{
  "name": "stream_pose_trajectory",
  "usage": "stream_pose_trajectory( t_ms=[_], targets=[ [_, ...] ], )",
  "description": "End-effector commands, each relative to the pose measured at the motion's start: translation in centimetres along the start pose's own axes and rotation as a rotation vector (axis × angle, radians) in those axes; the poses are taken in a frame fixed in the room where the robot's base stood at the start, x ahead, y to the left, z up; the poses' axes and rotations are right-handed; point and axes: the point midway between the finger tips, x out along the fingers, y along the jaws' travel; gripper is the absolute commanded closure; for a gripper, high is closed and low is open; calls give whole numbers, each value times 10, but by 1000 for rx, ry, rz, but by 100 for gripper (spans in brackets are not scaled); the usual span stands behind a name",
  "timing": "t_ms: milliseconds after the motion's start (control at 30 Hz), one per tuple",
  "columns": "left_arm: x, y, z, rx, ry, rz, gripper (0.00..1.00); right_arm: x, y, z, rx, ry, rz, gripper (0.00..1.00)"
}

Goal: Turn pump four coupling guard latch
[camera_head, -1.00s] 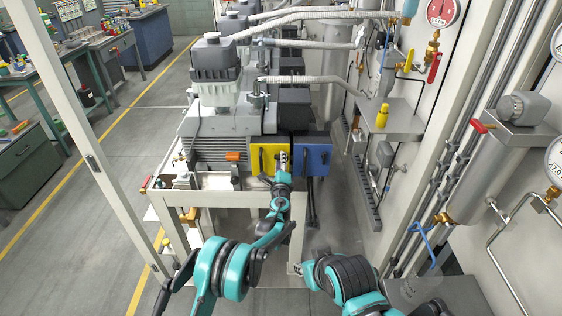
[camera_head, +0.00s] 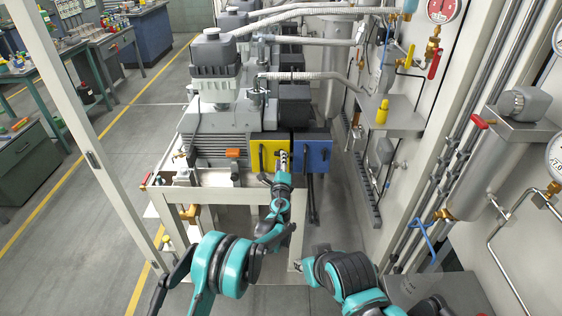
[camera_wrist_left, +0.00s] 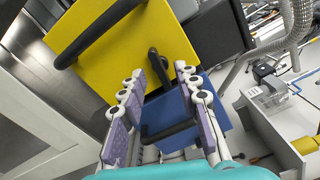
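The yellow coupling guard panel (camera_head: 270,146) is on the nearest pump, beside a blue panel (camera_head: 318,155). In the left wrist view the yellow panel (camera_wrist_left: 165,35) bears a short black lever (camera_wrist_left: 157,62), which looks like the latch, and a larger black bar handle. My left gripper (camera_head: 283,156) is at the seam of the two panels. In the left wrist view its two purple-padded fingers (camera_wrist_left: 160,78) are apart, with the lever showing between the tips; contact cannot be told. My right arm is low in the head view; its fingers are not clear.
The pale pump frame (camera_head: 225,196) stands below the panels. The grey pump (camera_head: 222,135) is behind and left. Pipes, gauges and a wall shelf (camera_head: 395,122) line the right side. The floor at left is open, past an upright post (camera_head: 100,165).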

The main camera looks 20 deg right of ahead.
Motion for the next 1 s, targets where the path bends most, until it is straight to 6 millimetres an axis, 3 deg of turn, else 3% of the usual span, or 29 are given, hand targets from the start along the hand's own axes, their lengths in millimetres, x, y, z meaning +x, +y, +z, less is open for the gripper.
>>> stream_pose_trajectory(
  t_ms=[233,700,1000],
  targets=[
    [-4,0,0,0,0,0,68,1,0,1,0,0,0,68],
    [-50,1,0,0,0,0,68,10,0,8,0,0,0,68],
    [-60,0,0,0,0,0,68,12,0,8,0,0,0,68]
  ],
)
